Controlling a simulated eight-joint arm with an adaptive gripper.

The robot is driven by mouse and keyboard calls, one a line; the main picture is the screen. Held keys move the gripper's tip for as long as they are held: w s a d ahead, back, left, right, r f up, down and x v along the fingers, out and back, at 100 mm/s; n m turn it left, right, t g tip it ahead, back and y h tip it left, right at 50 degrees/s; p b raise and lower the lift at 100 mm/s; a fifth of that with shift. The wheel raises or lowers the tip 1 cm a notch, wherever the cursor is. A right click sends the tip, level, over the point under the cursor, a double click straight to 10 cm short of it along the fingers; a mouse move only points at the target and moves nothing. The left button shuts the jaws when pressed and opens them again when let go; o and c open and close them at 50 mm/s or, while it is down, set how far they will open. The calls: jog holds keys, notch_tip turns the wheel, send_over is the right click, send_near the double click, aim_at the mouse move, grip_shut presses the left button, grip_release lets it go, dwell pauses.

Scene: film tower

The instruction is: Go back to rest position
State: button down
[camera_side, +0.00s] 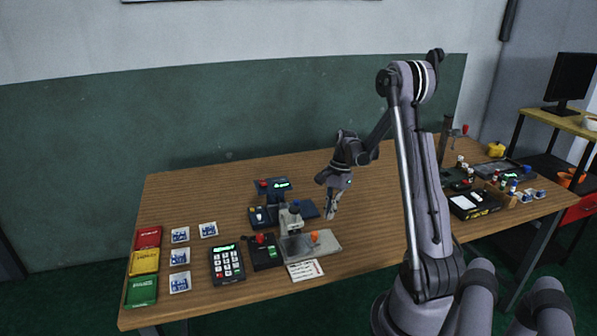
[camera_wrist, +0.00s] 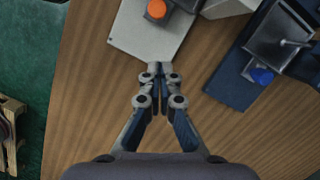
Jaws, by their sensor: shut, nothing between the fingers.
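My gripper (camera_side: 332,206) hangs from my raised arm, fingers pointing down, just right of the grey device with a flat base plate (camera_side: 327,241). In the wrist view my gripper (camera_wrist: 160,72) is shut and empty, its fingertips together. The tips overlap the near edge of the pale base plate (camera_wrist: 140,38) in that view. Whether they touch it cannot be told, but the side view shows them apart from it.
An orange knob (camera_wrist: 156,9) stands on the plate. A dark blue device (camera_wrist: 233,75) lies to its right. A keypad (camera_side: 227,264), coloured boxes (camera_side: 145,261) and small cards (camera_side: 180,256) lie left. Trays with bottles (camera_side: 475,203) stand right. Bare wood (camera_side: 375,235) lies right of the plate.

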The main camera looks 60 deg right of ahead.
jog(key=v, duration=0.7)
jog(key=w+a+r+n+h, duration=0.2)
jog(key=w+a+r+n, duration=0.25)
jog(key=a, duration=0.35)
jog(key=s+a+r+n+t, duration=0.1)
jog(key=a+r+n+t, duration=0.1)
jog(key=a+n, duration=0.6)
jog(key=s+a+r+n+t, duration=0.2)
jog(key=a+n+t, duration=0.2)
jog(key=a+n, duration=0.5)
jog(key=a, duration=0.8)
jog(key=shift+s+r+h, duration=0.2)
jog(key=shift+h, duration=0.1)
jog(key=shift+d, duration=0.1)
